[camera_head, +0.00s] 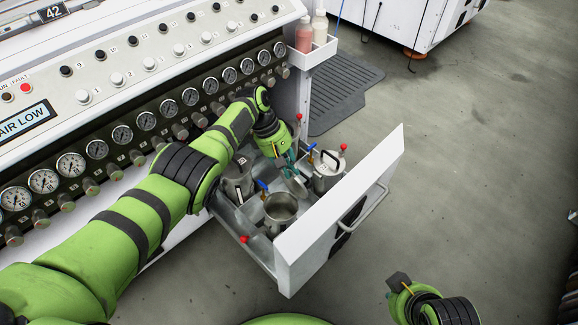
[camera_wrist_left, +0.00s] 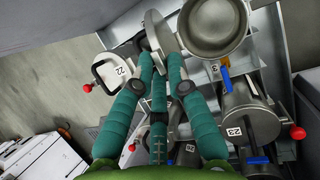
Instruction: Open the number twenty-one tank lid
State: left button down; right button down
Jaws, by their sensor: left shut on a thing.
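My left gripper (camera_head: 289,163) reaches down into the open drawer. In the left wrist view its teal fingers (camera_wrist_left: 158,75) are shut on a round metal lid (camera_wrist_left: 157,32), which stands tilted nearly edge-on. The lid also shows in the head view (camera_head: 296,182), raised beside an uncovered metal tank (camera_head: 281,208). That tank's open mouth shows in the left wrist view (camera_wrist_left: 214,25); its small number label is not clearly readable. Lidded tank 22 (camera_wrist_left: 120,71) and tank 23 (camera_wrist_left: 250,122) are near the fingers.
The white drawer front (camera_head: 335,215) stands upright around the tanks. Red-knobbed and blue-handled valves rise between them. The gauge panel (camera_head: 140,125) is close behind my left arm. A bottle rack (camera_head: 313,48) hangs at the panel's end.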

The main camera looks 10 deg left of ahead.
pick_arm(q)
jog(key=shift+w+r, duration=0.15)
jog(key=shift+w, duration=0.05)
jog(key=c, duration=1.2)
grip_release()
jog(key=shift+s, duration=0.1)
jog(key=s+v, duration=0.1)
jog(key=v, duration=0.6)
jog(key=shift+w+r, duration=0.25)
jog(key=shift+w, duration=0.3)
